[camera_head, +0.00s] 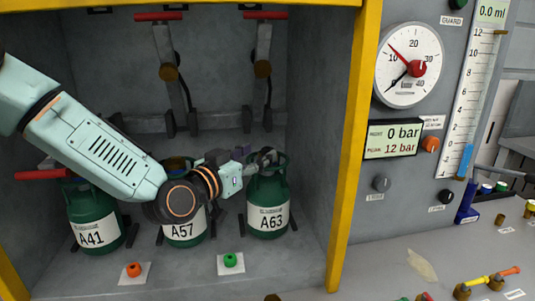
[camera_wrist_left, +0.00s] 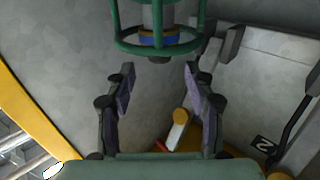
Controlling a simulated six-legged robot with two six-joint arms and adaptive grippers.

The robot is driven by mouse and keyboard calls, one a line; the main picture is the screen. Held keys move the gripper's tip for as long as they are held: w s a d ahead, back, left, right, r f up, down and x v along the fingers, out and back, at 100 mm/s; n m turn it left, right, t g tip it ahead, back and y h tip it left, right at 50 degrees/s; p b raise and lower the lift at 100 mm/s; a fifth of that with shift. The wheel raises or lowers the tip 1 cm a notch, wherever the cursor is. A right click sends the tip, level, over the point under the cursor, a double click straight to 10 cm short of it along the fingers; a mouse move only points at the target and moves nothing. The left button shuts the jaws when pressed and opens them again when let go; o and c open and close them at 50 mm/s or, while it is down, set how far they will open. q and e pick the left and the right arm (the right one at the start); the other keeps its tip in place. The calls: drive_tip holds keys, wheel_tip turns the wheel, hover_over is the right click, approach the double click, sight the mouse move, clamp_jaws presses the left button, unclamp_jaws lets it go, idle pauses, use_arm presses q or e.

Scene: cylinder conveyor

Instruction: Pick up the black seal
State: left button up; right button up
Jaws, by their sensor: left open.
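My left gripper (camera_head: 264,157) is at the top of the green cylinder A63 (camera_head: 267,198), in front of its collar. In the left wrist view the gripper (camera_wrist_left: 158,80) is open, its two dark fingers apart with nothing between them. Just beyond the fingertips is a green ring-shaped collar (camera_wrist_left: 124,46) around a grey fitting with a blue band (camera_wrist_left: 158,40). A small dark piece (camera_wrist_left: 158,59) sits at the end of this fitting; I cannot tell for sure whether it is the black seal. My right gripper is not in view.
Cylinders A41 (camera_head: 92,222) and A57 (camera_head: 184,230) stand to the left in the same bay, A57 partly behind my arm. A yellow post (camera_head: 354,150) bounds the bay's right side.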

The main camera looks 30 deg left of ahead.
sight(268, 148)
use_arm(q)
drive_tip(key=w, duration=0.2)
drive_tip(key=w+b, duration=0.1)
drive_tip(key=shift+w+d+f, duration=0.2)
drive_tip(key=shift+d+f, duration=0.05)
drive_tip(key=shift+d, duration=0.05)
drive_tip(key=shift+w+r, duration=0.15)
drive_tip(key=shift+w, duration=0.65)
drive_tip(key=shift+d, duration=0.1)
drive_tip(key=c, duration=0.9)
